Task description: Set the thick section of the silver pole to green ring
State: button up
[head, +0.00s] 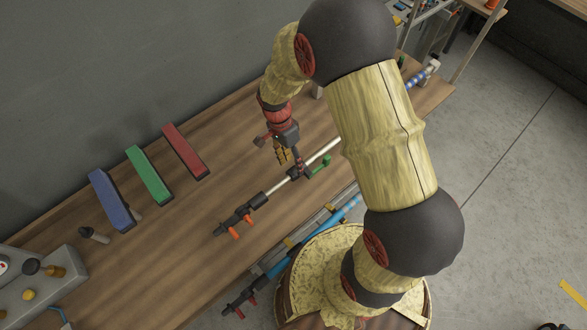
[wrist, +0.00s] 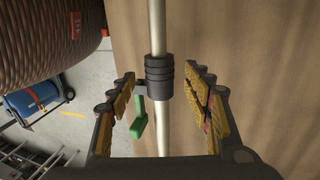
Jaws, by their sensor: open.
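The silver pole (head: 279,188) lies diagonally along the wooden bench. It has a black grip (head: 236,218) with orange levers at its near-left end, and a black collar (head: 298,173) with a green lever (head: 320,164). Further right my arm hides part of it; a blue-and-white banded stretch (head: 419,78) shows beyond. My gripper (head: 291,160) is open above the pole by the collar. In the wrist view the collar (wrist: 159,72) lies between the spread fingers, with clear gaps at both sides, and the green lever (wrist: 139,118) hangs beside the left finger. I cannot make out a green ring.
Blue (head: 110,199), green (head: 149,175) and red (head: 186,151) blocks stand along the wall side of the bench (head: 150,265). A grey control box (head: 40,285) is at lower left. Blue poles (head: 290,255) lie along the near edge.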

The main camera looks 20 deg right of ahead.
aim_at(293, 169)
jog(key=shift+x, duration=1.85)
jog(key=shift+c, duration=0.4)
jog(key=c, duration=1.1)
jog(key=shift+a, duration=0.1)
grip_shut()
